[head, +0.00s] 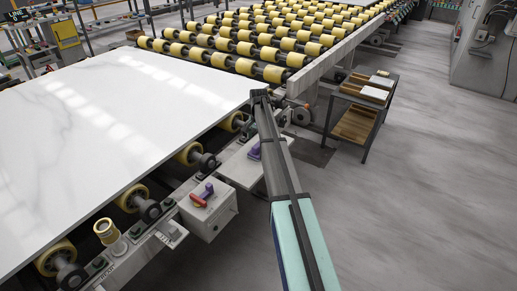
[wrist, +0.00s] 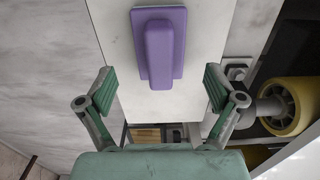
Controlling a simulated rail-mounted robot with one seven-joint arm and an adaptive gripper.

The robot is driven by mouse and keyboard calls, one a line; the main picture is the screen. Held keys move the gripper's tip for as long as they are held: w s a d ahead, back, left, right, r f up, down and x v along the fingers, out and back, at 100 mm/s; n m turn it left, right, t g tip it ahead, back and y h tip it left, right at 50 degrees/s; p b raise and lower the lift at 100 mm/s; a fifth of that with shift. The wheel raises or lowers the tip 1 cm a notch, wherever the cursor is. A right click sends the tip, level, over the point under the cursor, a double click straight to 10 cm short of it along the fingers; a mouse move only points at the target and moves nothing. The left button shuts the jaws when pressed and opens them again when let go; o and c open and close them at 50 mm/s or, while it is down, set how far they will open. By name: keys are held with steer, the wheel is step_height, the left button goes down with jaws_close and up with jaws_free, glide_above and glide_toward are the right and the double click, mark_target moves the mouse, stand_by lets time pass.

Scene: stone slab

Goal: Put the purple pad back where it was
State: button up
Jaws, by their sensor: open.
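The purple pad (wrist: 160,45) is a flat rounded rectangle with a raised grip block along its middle. It lies on a white shelf (wrist: 208,30), ahead of my gripper and between the lines of its fingers. My gripper (wrist: 159,89) is open and empty, with green-padded fingers spread to either side and apart from the pad. In the head view, a small part of the purple pad (head: 254,151) shows at the edge of my arm, on the white shelf (head: 236,166) beside the roller line. My arm hides the rest there, and the fingers cannot be made out.
A white marble slab (head: 120,125) lies on yellow rollers (head: 189,153) at left. A cart (head: 359,110) stands at right. Grey floor (head: 430,200) is free.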

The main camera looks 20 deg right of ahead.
mark_target(259, 144)
step_height(259, 144, up, 6)
steer(key=shift+r+b, duration=0.2)
steer(key=shift+b, duration=0.2)
steer(key=shift+c, duration=0.3)
stand_by(0.8)
